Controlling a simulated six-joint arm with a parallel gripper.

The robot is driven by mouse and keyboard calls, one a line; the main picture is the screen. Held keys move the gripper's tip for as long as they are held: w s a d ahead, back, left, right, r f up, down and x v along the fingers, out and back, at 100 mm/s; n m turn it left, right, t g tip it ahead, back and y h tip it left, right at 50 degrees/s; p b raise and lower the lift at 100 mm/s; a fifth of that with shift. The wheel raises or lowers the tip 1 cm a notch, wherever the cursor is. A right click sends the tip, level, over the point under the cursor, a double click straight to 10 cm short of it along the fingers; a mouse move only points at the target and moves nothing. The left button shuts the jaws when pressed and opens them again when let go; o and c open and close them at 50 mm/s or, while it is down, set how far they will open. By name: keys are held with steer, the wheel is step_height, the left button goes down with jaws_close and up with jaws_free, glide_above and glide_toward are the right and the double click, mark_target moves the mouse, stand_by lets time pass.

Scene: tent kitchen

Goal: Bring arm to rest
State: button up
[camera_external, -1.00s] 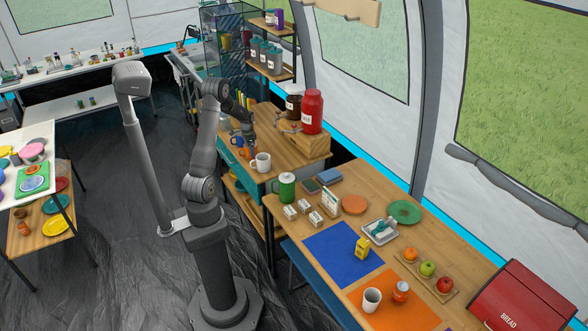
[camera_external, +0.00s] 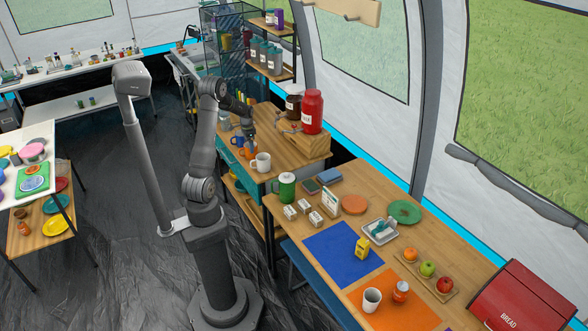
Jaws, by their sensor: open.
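My gripper (camera_external: 252,145) is at the end of my raised, bent arm, over the wooden counter with the mugs. It points down and looks empty; its fingers are small in this view. A white mug (camera_external: 262,162) stands on the counter just below and to the right of it. An orange mug (camera_external: 245,153) stands close beside and partly behind the gripper. A blue mug (camera_external: 238,141) stands a little farther left. I cannot tell whether the fingertips touch any mug.
Red and dark dispensers (camera_external: 312,111) stand on a wooden stand right of the gripper. The nearer table holds a green mug (camera_external: 286,187), small boxes, a blue mat (camera_external: 341,252) and a red bread box (camera_external: 522,300). Shelves with canisters (camera_external: 268,58) rise behind. Free room lies above the nearer table.

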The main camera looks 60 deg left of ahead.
step_height(320, 180, down, 4)
steer(key=shift+r, duration=0.1)
step_height(320, 180, up, 13)
steer(key=w+d+n, duration=0.1)
steer(key=w+d, duration=0.5)
steer(key=d, duration=0.6)
steer(key=w+d, duration=0.6)
steer(key=d, duration=0.6)
steer(key=s+d+n, duration=0.1)
steer(key=d, duration=2.7)
steer(key=shift+s+d+r+n, duration=0.15)
steer(key=shift+s+d+n, duration=0.25)
